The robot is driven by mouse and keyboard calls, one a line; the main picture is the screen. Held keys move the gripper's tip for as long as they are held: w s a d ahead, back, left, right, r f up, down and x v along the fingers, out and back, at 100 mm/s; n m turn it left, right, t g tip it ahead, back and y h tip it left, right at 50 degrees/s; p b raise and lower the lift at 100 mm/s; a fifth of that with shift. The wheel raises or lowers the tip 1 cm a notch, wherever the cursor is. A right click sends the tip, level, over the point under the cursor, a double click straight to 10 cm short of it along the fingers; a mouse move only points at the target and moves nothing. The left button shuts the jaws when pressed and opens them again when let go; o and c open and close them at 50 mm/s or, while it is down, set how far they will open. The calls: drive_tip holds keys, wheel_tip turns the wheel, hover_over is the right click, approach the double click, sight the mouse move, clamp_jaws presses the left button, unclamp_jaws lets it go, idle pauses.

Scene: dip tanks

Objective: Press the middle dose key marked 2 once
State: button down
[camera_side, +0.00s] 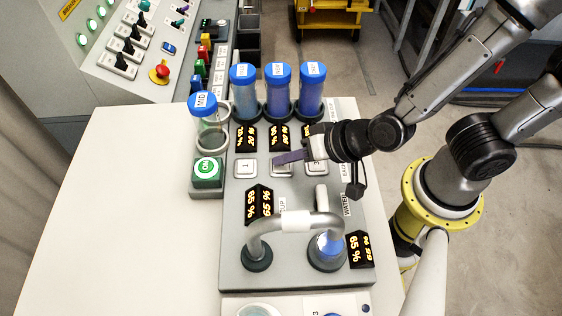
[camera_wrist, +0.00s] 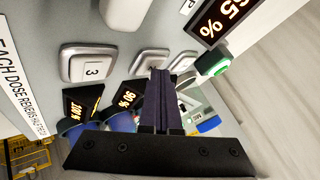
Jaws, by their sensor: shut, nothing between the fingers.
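The dose keys are pale square buttons in a row on the grey panel. The middle key (camera_side: 283,171) is partly covered by my fingers in the side view; in the wrist view it shows just beyond the fingertips (camera_wrist: 148,61). Key 1 (camera_side: 245,168) is to its left and key 3 (camera_side: 318,169) to its right, partly hidden by my wrist. Key 3 is plain in the wrist view (camera_wrist: 90,66). My gripper (camera_side: 276,161) is shut and empty, its dark fingertips over or at the middle key. I cannot tell whether they touch it.
Blue-capped tubes (camera_side: 278,92) stand behind the keys. A MID tube (camera_side: 204,112) and a green button (camera_side: 207,172) are at the left. A grey arched pipe (camera_side: 293,222) and lit percent displays (camera_side: 259,203) are in front. The white table at left is clear.

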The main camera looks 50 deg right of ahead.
sight(286, 167)
drive_tip(key=shift+r, duration=0.6)
drive_tip(key=shift+r, duration=2.5)
drive_tip(key=shift+d, duration=0.1)
drive_tip(key=w+d+r+t, duration=0.35)
drive_tip(key=d+r, duration=0.65)
drive_tip(key=r, duration=0.4)
drive_tip(key=s+d+f+n+g+h, duration=0.1)
drive_tip(key=s+d+f+n+g, duration=0.1)
drive_tip(key=s, duration=0.5)
drive_tip(key=s+d+f+n+g+h, duration=0.2)
drive_tip(key=s+d+g, duration=0.2)
drive_tip(key=s+d, duration=0.3)
drive_tip(key=shift+n, duration=0.4)
